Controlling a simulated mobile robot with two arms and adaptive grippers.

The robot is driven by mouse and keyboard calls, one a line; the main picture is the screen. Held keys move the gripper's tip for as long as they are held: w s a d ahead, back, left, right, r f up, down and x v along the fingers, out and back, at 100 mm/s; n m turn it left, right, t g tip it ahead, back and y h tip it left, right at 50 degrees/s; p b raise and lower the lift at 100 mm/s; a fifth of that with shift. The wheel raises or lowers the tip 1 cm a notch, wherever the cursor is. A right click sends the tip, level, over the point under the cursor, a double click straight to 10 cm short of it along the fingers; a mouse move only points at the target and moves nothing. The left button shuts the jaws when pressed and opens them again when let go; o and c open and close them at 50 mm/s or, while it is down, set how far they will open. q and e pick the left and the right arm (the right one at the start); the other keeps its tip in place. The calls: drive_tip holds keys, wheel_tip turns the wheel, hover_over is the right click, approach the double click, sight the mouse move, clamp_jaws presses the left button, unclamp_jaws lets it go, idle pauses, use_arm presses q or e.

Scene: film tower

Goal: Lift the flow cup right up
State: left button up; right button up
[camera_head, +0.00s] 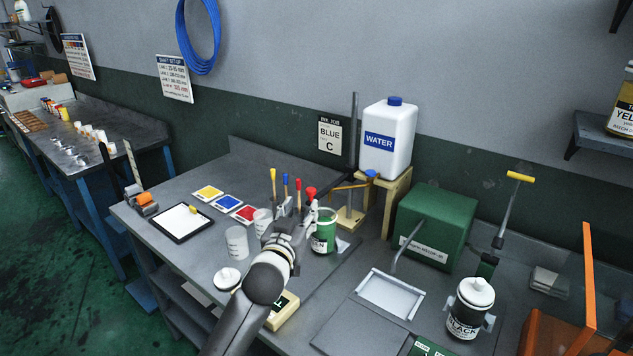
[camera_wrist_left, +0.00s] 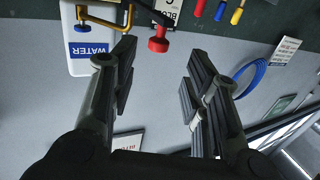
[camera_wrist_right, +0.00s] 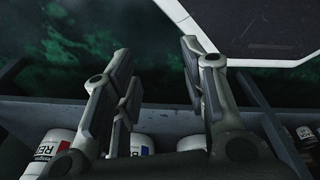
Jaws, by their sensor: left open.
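A red knob (camera_head: 310,192) stands just above the green can (camera_head: 323,232) in the head view. I take it for the handle of the flow cup; the cup itself is hidden. In the left wrist view, which is upside down, the red knob (camera_wrist_left: 158,38) lies between and beyond the fingertips, untouched. My left gripper (camera_head: 295,208) is open and empty, beside the can and close to the knob; it also shows in the left wrist view (camera_wrist_left: 157,75). My right gripper (camera_wrist_right: 155,55) is open and empty in the right wrist view, and is outside the head view.
A water jug (camera_head: 387,138) on a wooden stand, a dark post (camera_head: 353,140) and a green box (camera_head: 436,226) stand behind and right. A black-labelled bottle (camera_head: 467,308) is at the front right.

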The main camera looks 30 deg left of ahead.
sight(310, 192)
use_arm(q)
drive_tip(key=x, duration=0.2)
drive_tip(key=p+x, duration=0.1)
drive_tip(key=x, duration=0.1)
drive_tip(key=r+x, duration=0.1)
drive_tip(key=x, duration=0.1)
drive_tip(key=shift+d, duration=0.1)
drive_tip(key=p+x, duration=0.1)
drive_tip(key=x, duration=0.1)
drive_tip(key=shift+w, duration=0.65)
drive_tip(key=shift+a+f, duration=0.1)
drive_tip(key=shift+a, duration=0.15)
drive_tip(key=shift+c, duration=0.7)
drive_tip(key=c, duration=0.5)
drive_tip(key=shift+c, duration=1)
clamp_jaws()
use_arm(e)
drive_tip(key=shift+g, duration=0.3)
drive_tip(key=s, duration=0.1)
drive_tip(key=s+d+r, duration=0.1)
drive_tip(key=s, duration=0.2)
drive_tip(key=shift+s+d+r, duration=0.2)
drive_tip(key=shift+s+r, duration=0.2)
